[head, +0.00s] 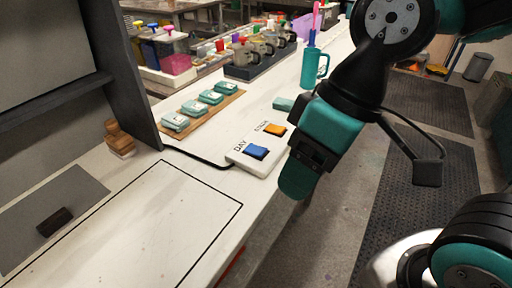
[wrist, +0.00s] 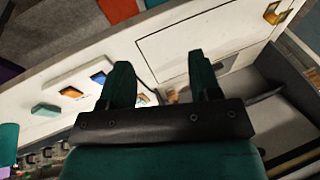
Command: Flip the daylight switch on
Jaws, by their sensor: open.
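A white switch box (head: 259,150) stands on the counter near its right edge. It bears a blue rocker (head: 256,152) labelled DAY and an orange rocker (head: 275,130) whose label I cannot read clearly. I cannot tell which way the blue rocker is tipped. My gripper (head: 297,178) is just right of the box, apart from it. Its two fingers (wrist: 162,78) are spread and empty.
A teal block (head: 283,104) lies behind the box. Several teal-lidded containers (head: 211,97) sit on a wooden board left of it. A teal mug (head: 313,68) stands farther back. A grey upright panel (head: 130,75) rises at left. The outlined counter area (head: 150,225) in front is clear.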

